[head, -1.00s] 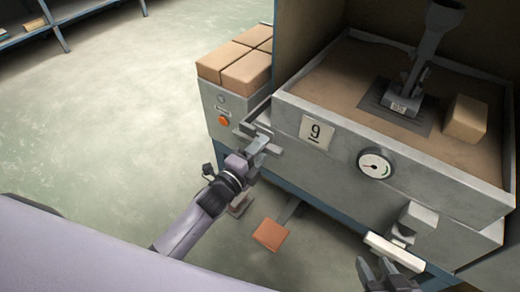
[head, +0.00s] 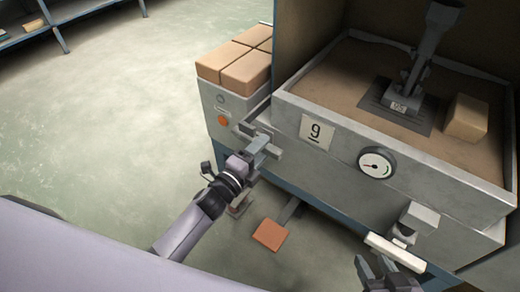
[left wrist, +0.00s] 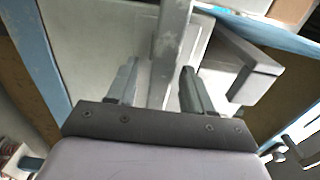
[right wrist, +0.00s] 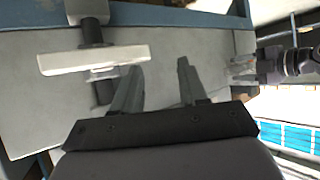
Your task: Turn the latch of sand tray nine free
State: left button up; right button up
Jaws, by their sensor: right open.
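Sand tray nine (head: 395,152) is a grey box of brown sand with a "9" plate (head: 317,131) on its front. A grey latch (head: 270,149) sits at its front left corner. My left gripper (head: 257,147) is at this latch. In the left wrist view its fingers (left wrist: 160,88) stand apart, with a grey latch bar (left wrist: 172,38) between them. A gap shows on the bar's left side; contact on the right is unclear. My right gripper (head: 372,268) is open and empty, below and left of a white handle bar (head: 395,252), which also shows in the right wrist view (right wrist: 95,60).
A round gauge (head: 376,164) is on the tray front. A grey tool (head: 420,75) and a tan block (head: 466,118) stand in the sand. Tan blocks (head: 245,72) sit on a grey cabinet at left. An orange pedal (head: 270,235) is low in front.

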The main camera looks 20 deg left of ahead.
pick_arm(q)
jog(key=p+v, duration=0.1)
jog(key=v, duration=0.6)
pick_arm(e)
jog(key=shift+s+d+f+h, duration=0.25)
jog(key=shift+d+f+h, duration=0.05)
jog(key=shift+d, duration=0.25)
